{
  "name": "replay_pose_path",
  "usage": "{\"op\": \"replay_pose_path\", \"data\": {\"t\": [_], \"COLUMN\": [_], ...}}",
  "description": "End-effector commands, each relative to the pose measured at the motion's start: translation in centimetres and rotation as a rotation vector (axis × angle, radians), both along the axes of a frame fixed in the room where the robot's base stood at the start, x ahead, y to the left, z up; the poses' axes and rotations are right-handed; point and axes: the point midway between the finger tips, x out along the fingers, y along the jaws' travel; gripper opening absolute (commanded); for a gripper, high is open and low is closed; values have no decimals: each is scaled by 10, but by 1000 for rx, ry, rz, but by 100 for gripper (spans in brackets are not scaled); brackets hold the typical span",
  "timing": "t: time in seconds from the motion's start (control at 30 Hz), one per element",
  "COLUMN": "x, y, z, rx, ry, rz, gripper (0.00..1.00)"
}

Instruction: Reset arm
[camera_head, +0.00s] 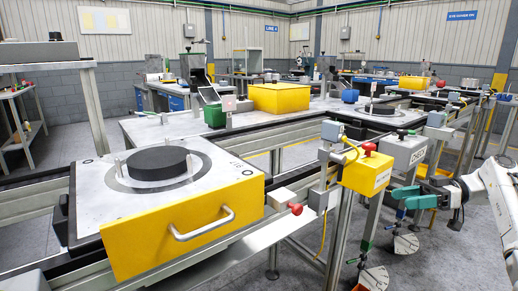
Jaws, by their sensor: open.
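My white arm (492,196) reaches in from the right edge. My gripper (404,198), with green fingers, points left beside the grey control box. It is open and I see nothing held between the fingers. It is apart from the yellow-fronted pallet (180,239) at the left. That pallet carries a thick black disc (157,164) between short upright pins on its pale top plate.
A red knob (295,208) sticks out from the conveyor rail. Grey floor shows below my gripper.

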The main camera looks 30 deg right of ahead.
Motion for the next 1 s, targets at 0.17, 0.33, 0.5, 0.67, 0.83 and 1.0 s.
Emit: {"op": "replay_pose_path", "data": {"t": [0.17, 0.33, 0.5, 0.67, 0.83, 1.0], "x": [46, 76, 79, 53, -1, -72], "y": [67, 150, 240, 312, 368, 392], "z": [-72, -151, -227, -288, -334, -357], "rx": [-4, -38, -105, -194, -316, -465], "ry": [164, 367, 579, 771, 948, 1081], "rz": [39, 45, 16, -54, -169, -324], "gripper": [61, 61, 61, 61, 61, 61]}}
